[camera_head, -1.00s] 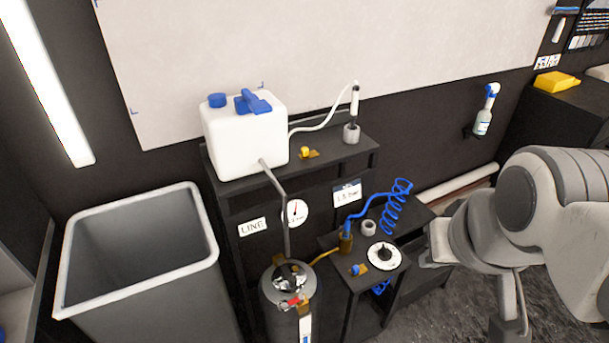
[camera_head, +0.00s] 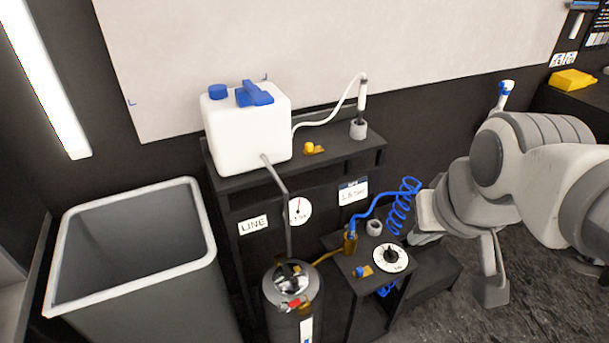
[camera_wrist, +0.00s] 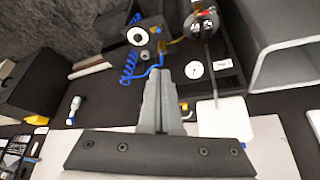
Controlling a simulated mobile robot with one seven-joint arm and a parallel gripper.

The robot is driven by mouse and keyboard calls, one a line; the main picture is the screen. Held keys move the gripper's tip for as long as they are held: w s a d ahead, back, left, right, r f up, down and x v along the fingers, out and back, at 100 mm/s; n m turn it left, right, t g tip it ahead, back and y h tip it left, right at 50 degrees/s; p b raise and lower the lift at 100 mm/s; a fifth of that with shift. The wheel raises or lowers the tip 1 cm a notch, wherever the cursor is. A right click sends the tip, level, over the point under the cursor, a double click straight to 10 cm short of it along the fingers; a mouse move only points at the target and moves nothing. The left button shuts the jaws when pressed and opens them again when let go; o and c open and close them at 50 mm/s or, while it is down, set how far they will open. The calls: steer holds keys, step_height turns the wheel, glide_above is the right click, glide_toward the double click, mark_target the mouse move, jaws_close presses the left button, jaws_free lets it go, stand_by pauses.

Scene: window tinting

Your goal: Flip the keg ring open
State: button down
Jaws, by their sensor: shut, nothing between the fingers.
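The keg (camera_head: 306,315) is a dark grey cylinder low in the middle of the head view, with a shiny top. A red piece (camera_head: 293,304) and dark fittings sit on the top; I cannot make out the ring or its position clearly. The keg's top also shows at the upper edge of the wrist view (camera_wrist: 203,20). My gripper (camera_head: 417,238) is to the right of the keg, beside the low stand, apart from the keg. In the wrist view its fingers (camera_wrist: 163,78) are together and empty.
A low stand with a white dial (camera_head: 390,258) and blue coiled hose (camera_head: 399,212) lies between my gripper and the keg. A thin pipe (camera_head: 286,215) rises behind the keg. A white tank (camera_head: 247,130) stands on the shelf above. A large grey bin (camera_head: 135,270) is left.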

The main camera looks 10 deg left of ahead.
steer(key=w+a+f+n+g+y+b, duration=0.1)
steer(key=w+a+f+b, duration=0.4)
steer(key=f, duration=0.3)
steer(key=w+a+f+n+b, duration=0.2)
steer(key=w+a+f+b, duration=0.3)
steer(key=f, duration=0.4)
steer(key=n+b, duration=0.1)
steer(key=b, duration=0.3)
glide_above(291, 305)
steer(key=w+d, duration=0.1)
steer(key=d, duration=0.2)
step_height(291, 305, down, 12)
steer(key=r, duration=0.1)
steer(key=w+a+f+n+g+b, duration=0.1)
steer(key=a+f+b, duration=0.1)
steer(key=a+f, duration=0.4)
step_height(291, 305, down, 4)
steer(key=shift+w+a+f+n+y+b, duration=0.15)
steer(key=shift+a+n+y+b, duration=0.1)
steer(key=shift+n+y+b, duration=0.1)
